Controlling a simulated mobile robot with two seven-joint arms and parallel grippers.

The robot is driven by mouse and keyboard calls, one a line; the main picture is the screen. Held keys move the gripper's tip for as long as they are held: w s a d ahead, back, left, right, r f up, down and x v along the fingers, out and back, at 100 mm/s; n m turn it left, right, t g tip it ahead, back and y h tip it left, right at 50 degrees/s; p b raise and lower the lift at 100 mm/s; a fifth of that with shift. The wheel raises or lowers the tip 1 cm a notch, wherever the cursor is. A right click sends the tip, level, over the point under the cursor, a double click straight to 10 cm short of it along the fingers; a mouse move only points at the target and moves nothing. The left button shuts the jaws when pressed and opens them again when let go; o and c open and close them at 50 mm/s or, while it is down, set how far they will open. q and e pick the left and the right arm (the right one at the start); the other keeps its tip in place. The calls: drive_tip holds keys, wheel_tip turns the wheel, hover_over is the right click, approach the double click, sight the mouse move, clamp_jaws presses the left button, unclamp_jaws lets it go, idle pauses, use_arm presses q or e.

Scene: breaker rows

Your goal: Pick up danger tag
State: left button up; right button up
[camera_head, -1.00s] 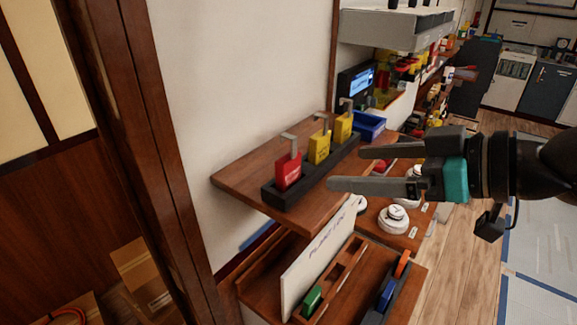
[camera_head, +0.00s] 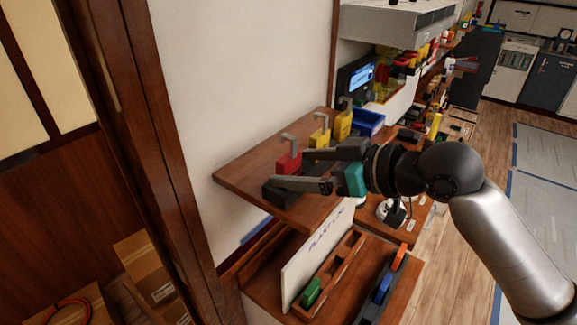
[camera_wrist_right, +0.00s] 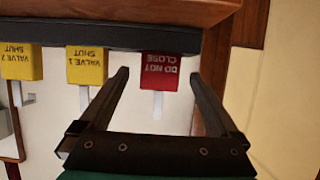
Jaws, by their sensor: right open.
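A red tag (camera_head: 288,163) with a pale hook stands in a dark holder (camera_head: 281,197) on the wooden shelf. In the right wrist view, the red tag (camera_wrist_right: 160,72) reads "DO NOT CLOSE" upside down. Two yellow tags stand beside it, a nearer one (camera_head: 320,138) and a farther one (camera_head: 343,124). In the right wrist view they are marked as valve tags (camera_wrist_right: 87,66). My right gripper (camera_head: 288,169) is open, its fingers on either side of the red tag in the wrist view, apart from it. Its fingers hide part of the holder. My left gripper is not in view.
A blue bin (camera_head: 367,121) stands behind the holder on the shelf. Below, a lower wooden bench has a white sign board (camera_head: 312,258) and a wooden rack (camera_head: 342,262). A brown door frame (camera_head: 150,170) stands at the left.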

drive_tip(key=shift+w+a+f, duration=0.1)
drive_tip(key=shift+w+a, duration=0.05)
drive_tip(key=shift+a, duration=0.1)
drive_tip(key=c, duration=1.4)
drive_tip(key=shift+c, duration=0.2)
